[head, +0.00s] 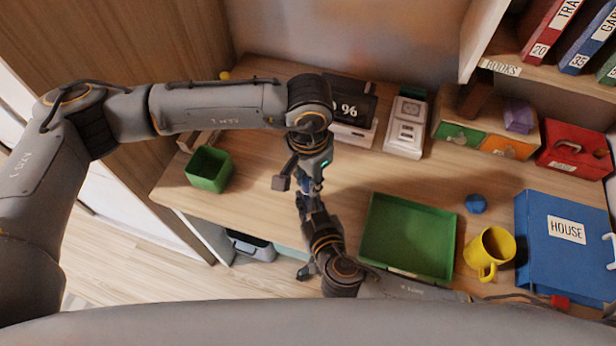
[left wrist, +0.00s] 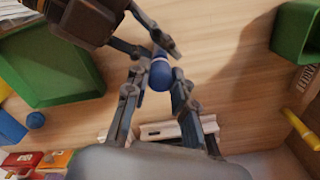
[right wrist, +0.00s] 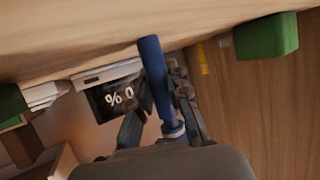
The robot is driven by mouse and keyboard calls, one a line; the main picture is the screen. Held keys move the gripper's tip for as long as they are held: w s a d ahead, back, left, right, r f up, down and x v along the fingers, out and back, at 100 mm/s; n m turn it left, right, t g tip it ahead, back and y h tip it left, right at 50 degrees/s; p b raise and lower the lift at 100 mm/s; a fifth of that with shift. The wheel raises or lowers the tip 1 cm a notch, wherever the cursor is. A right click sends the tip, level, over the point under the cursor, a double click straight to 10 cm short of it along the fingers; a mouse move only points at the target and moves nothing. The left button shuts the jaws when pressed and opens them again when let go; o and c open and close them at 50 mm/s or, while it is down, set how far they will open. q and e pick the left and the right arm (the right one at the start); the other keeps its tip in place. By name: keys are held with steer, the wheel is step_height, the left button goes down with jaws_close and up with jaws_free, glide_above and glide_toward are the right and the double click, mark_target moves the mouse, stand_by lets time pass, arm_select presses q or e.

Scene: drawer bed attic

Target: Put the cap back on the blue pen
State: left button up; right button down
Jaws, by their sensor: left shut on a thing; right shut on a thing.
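My left gripper (head: 304,184) points down at the middle of the desk. In the left wrist view it is shut on a small round-ended dark blue piece (left wrist: 160,75), which looks like the cap. My right gripper (head: 307,203) is just below, shut on the long blue pen (right wrist: 152,60). The pen's shaft shows lengthwise between the right fingers in the right wrist view, with a lighter blue band near the palm. The two pieces appear in line and very close. The fingers hide the joint, so I cannot tell whether the cap is seated.
A green tray (head: 372,250) lies right of the grippers, with a blue ball (head: 475,204) and a yellow mug (head: 484,247) beyond it. A green cup (head: 197,183) stands at left. A display (head: 350,109) stands behind. Desk is clear around the grippers.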

arm_select(q)
steer(key=shift+f, duration=0.6)
steer(key=o, duration=0.8)
step_height(320, 180, up, 12)
stand_by(0.3)
arm_select(e)
steer(key=c, duration=1.2)
jaws_free()
